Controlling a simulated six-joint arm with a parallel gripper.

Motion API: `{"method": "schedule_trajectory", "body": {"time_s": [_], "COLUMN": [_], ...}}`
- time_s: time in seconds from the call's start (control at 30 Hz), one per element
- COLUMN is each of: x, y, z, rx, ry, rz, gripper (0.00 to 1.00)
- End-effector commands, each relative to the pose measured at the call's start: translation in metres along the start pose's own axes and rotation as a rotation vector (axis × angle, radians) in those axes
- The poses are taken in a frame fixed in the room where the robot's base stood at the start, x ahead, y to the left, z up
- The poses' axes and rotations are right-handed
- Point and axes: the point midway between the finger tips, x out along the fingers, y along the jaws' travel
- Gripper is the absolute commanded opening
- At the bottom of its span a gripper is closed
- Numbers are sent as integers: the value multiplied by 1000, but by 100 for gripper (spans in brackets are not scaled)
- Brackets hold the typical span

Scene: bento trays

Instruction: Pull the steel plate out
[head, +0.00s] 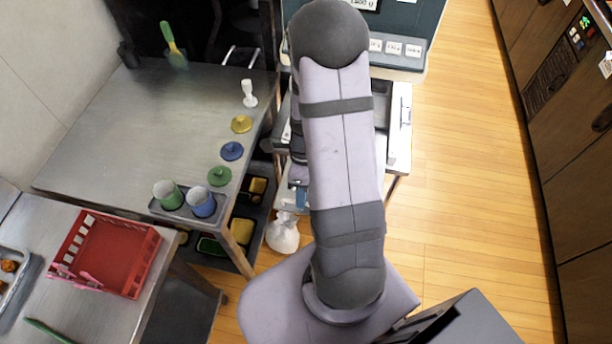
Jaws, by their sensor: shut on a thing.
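The steel plate (399,150) appears to be the pale metal surface to the right of my arm, in front of the grey-green machine. My arm covers its middle, so its full outline is hidden. My gripper (300,187) shows only in part, to the left of my upper arm, with a small blue piece at its end. It is low at the near left side of the metal surface. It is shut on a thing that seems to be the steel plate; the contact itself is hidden.
The machine (408,20) with labelled buttons stands at the back. A white bag (283,232) is below. Wooden floor (460,200) is clear at right.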

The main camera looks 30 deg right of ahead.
Motion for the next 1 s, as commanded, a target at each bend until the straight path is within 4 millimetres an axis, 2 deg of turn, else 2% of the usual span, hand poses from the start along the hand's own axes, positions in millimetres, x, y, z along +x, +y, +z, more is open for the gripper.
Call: {"method": "schedule_trajectory", "body": {"time_s": [0.03,0.13,0.5,0.53,0.6,1.0], "x": [0,2,4,4,4,-1], "y": [9,19,22,22,22,22], "z": [1,0,0,0,0,0], "rx": [-1,1,1,1,1,1], "ry": [0,0,-1,-1,-1,-1], "rz": [1,-1,-4,-4,-4,-5], "gripper": [0,0,0,17,29,29]}}
